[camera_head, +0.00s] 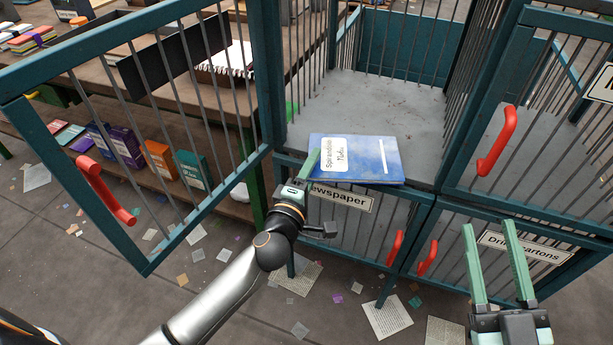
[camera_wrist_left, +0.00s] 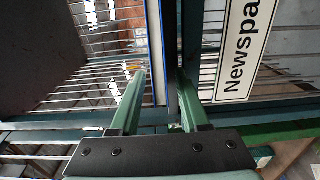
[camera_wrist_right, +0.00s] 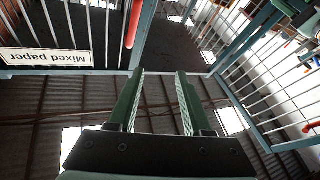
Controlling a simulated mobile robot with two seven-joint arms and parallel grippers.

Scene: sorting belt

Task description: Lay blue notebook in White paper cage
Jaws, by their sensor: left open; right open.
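The blue notebook (camera_head: 375,158), with a white label, lies flat on the grey floor of an open cage (camera_head: 375,105), at its front edge. It lies partly over the front rail. No "White paper" label is readable on this cage. My left gripper (camera_head: 308,176) is at the notebook's front left; one finger shows above the cover, the other is hidden. In the left wrist view the notebook's thin edge (camera_wrist_left: 155,50) runs between the open fingers (camera_wrist_left: 160,95). My right gripper (camera_head: 489,226) is open and empty, in front of the lower right cage.
The open barred door (camera_head: 140,262) with a red handle (camera_head: 104,190) swings out left. Below is the shut "Newspaper" cage (camera_head: 340,197); a "Drink cartons" cage (camera_head: 525,247) is right of it. A table (camera_head: 130,97) with books stands behind left. Paper scraps litter the floor.

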